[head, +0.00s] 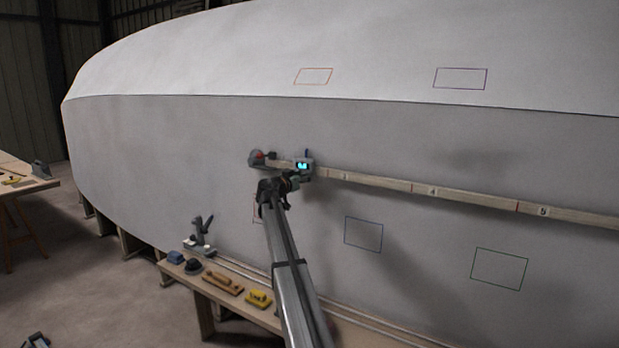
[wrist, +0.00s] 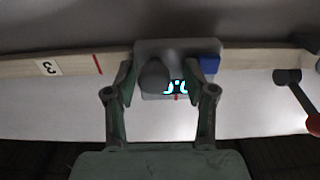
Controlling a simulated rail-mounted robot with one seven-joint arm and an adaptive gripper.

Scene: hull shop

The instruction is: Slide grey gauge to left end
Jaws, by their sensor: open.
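The grey gauge (head: 304,161) sits on the wooden batten (head: 463,194) that runs along the hull side, close to the batten's left end. It has a lit cyan display and a blue part. In the wrist view the gauge (wrist: 178,48) shows a dark round knob (wrist: 153,75) beside the display. My gripper (head: 291,179) is at the gauge. In the wrist view my gripper (wrist: 160,75) is open, with one finger on each side of the knob and display. I cannot tell whether the fingers touch the gauge.
A clamp with a red part (head: 262,157) holds the batten's left end; in the wrist view the clamp (wrist: 287,77) is at right. Numbered marks and red lines run along the batten. A bench (head: 215,285) with several tools stands below. Bare batten shows between gauge and clamp.

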